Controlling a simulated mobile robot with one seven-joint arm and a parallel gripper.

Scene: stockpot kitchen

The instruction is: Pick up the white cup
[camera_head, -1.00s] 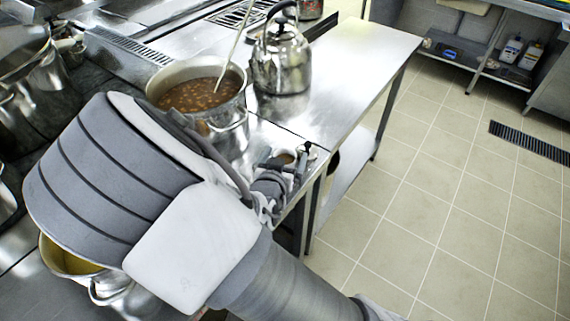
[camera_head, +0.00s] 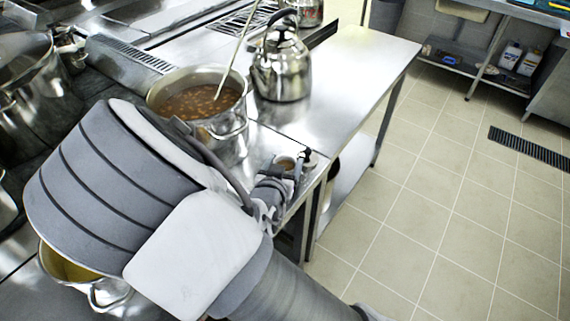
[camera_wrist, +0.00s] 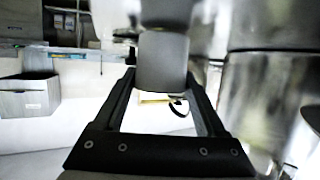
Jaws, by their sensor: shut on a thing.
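The white cup (camera_head: 286,163) shows as a small pale rim with brownish contents, near the counter's right edge beyond my forearm. My gripper (camera_head: 283,169) has its dark fingers on either side of it. In the wrist view my gripper (camera_wrist: 162,72) is shut on a shaded grey cylindrical body, which appears to be the cup (camera_wrist: 162,62). My arm hides the cup's lower part in the head view, so I cannot tell whether it touches the counter.
A steel pot of bean soup (camera_head: 215,125) with a ladle stands left of the cup. A steel kettle (camera_head: 280,70) stands behind. A small metal item (camera_head: 311,158) is close to the right finger. The counter (camera_head: 345,75) is clear farther right; open floor lies beyond.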

